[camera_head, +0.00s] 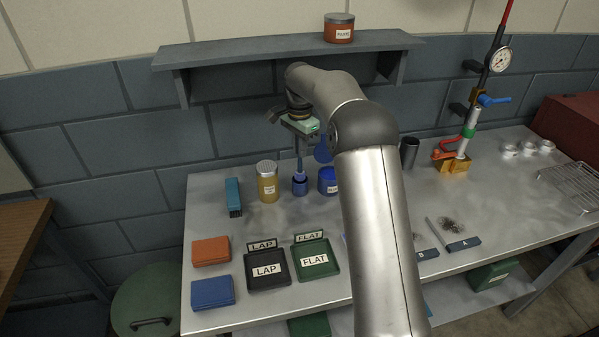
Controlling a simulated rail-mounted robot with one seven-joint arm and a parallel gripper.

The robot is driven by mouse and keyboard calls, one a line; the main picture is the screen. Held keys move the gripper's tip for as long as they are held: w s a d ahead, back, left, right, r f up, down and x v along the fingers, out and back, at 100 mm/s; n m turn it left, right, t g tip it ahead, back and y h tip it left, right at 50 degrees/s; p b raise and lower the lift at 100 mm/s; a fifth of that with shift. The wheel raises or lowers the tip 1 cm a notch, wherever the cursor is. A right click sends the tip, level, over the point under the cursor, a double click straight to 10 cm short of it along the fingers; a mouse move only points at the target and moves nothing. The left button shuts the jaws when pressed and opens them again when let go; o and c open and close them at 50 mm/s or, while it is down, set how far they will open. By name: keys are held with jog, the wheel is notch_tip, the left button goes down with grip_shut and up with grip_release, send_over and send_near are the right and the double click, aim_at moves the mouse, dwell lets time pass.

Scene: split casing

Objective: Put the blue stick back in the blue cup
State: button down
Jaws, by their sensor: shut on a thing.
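The blue cup (299,187) stands upright on the grey bench, between a yellow jar and a blue labelled jar. My gripper (299,148) points down above the cup and is shut on the thin blue stick (299,164). The stick hangs about upright, in line with the cup's mouth. Its lower end meets the cup's top in this view; I cannot tell how far it is inside. The fingertips are small and partly hidden.
A yellow jar (268,187) stands close left of the cup, and a blue jar (325,184) close right, partly behind my arm. Black LAP (268,281) and green FLAT (327,275) trays lie in front. A shelf (240,52) overhangs behind.

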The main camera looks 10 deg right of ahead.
aim_at(300, 172)
jog(key=shift+f+p, duration=0.4)
jog(key=shift+f, duration=2.05)
jog(key=shift+f, duration=0.2)
jog(key=c, duration=1.4)
grip_release()
jog(key=shift+c, duration=0.2)
